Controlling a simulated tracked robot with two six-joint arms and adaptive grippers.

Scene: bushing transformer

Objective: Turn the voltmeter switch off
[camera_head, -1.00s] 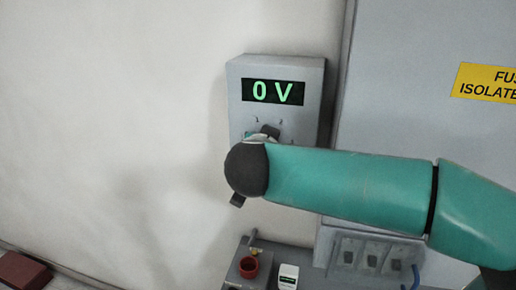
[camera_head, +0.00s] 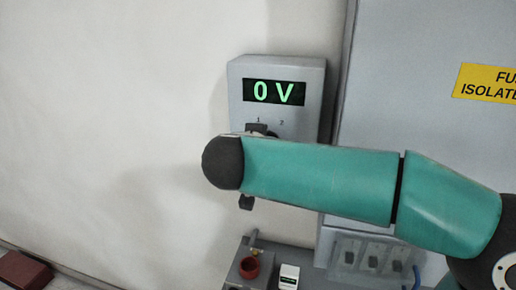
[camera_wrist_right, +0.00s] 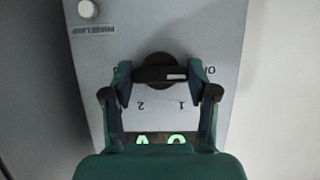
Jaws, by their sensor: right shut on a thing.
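The voltmeter (camera_head: 303,70) is a grey wall box with a green display (camera_head: 275,92) reading 0 V. Its black round switch (camera_wrist_right: 160,62) shows in the right wrist view, which sees the box upside down. The switch's bar lies level there, its white mark at the right end, toward a partly hidden label. Marks 1 and 2 are beside it. My right gripper (camera_wrist_right: 161,75) has a finger at each end of the bar and is shut on it. In the head view, my teal right arm hides most of the switch and gripper. My left gripper is not in view.
A grey cabinet (camera_head: 420,70) with a yellow sign (camera_head: 487,83) stands to the right. Below are a red round part (camera_head: 249,267), a small white device (camera_head: 289,277) and a panel of switches (camera_head: 372,254). The wall on the left is clear.

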